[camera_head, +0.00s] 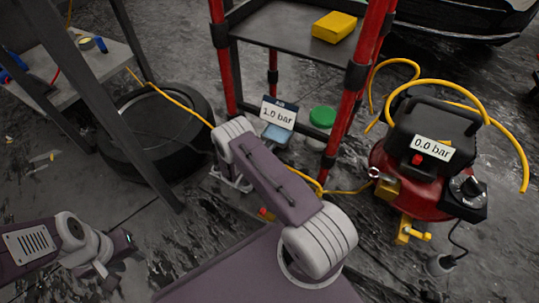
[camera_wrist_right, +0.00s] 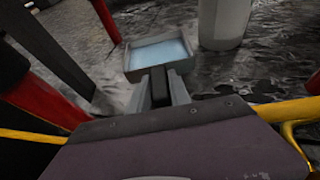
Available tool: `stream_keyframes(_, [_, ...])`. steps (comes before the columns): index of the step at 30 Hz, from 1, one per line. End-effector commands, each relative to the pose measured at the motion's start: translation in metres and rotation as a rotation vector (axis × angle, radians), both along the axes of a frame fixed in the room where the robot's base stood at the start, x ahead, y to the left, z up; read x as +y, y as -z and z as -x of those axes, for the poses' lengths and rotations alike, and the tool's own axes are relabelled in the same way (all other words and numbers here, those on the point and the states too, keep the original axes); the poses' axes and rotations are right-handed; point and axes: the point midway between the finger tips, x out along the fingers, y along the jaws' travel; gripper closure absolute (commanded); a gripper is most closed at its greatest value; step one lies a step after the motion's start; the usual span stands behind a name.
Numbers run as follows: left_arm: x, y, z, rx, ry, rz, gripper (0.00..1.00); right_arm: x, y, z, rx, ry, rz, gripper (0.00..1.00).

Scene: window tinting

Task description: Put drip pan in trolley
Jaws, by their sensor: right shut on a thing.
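The drip pan (camera_wrist_right: 160,52) is a small grey tray with pale blue liquid; it also shows in the head view (camera_head: 276,136), low beneath the trolley shelf. My right gripper (camera_wrist_right: 160,88) is shut on the near side of the pan. In the head view my own arm hides this gripper. The pan looks about level; I cannot tell whether it touches the floor. The trolley (camera_head: 268,32) has red posts and a dark shelf, at the upper middle of the head view. My left gripper (camera_head: 116,258) is at the lower left, away from the pan; its jaw opening is unclear.
A yellow block (camera_head: 334,26) lies on the trolley shelf. A green-lidded jar (camera_head: 321,118) stands beside the pan. A red compressor (camera_head: 392,165) with yellow hoses stands right, a black tyre (camera_head: 150,130) left. A "1.0 bar" label (camera_head: 278,114) shows behind the pan.

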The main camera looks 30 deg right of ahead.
Motion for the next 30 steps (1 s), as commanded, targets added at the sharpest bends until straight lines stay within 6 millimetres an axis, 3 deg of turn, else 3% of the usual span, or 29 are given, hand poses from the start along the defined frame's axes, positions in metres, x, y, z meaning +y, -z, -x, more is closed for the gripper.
stream_keyframes(2, [0.000,0.003,0.000,-0.001,0.000,0.000,0.64,0.000,0.003,0.000,-0.001,0.000,0.000,1.00])
stream_keyframes(8, [0.000,0.033,0.000,-0.001,0.000,0.000,0.64,0.000,0.039,-0.001,-0.003,0.000,0.001,1.00])
stream_keyframes(18, [0.000,0.027,0.000,-0.001,0.000,0.000,0.64,0.000,0.037,0.000,0.000,0.000,0.001,1.00])
stream_keyframes(19, [0.000,0.027,0.000,-0.001,0.000,0.000,0.64,0.000,0.037,0.000,0.000,0.000,0.000,0.71])
stream_keyframes(21, [0.000,0.027,0.000,-0.001,0.000,0.000,0.64,0.000,0.037,0.000,0.000,0.000,0.000,0.55])
stream_keyframes(30, [0.000,0.027,0.000,-0.001,0.000,0.000,0.64,0.000,0.035,-0.001,-0.001,0.000,0.000,0.55])
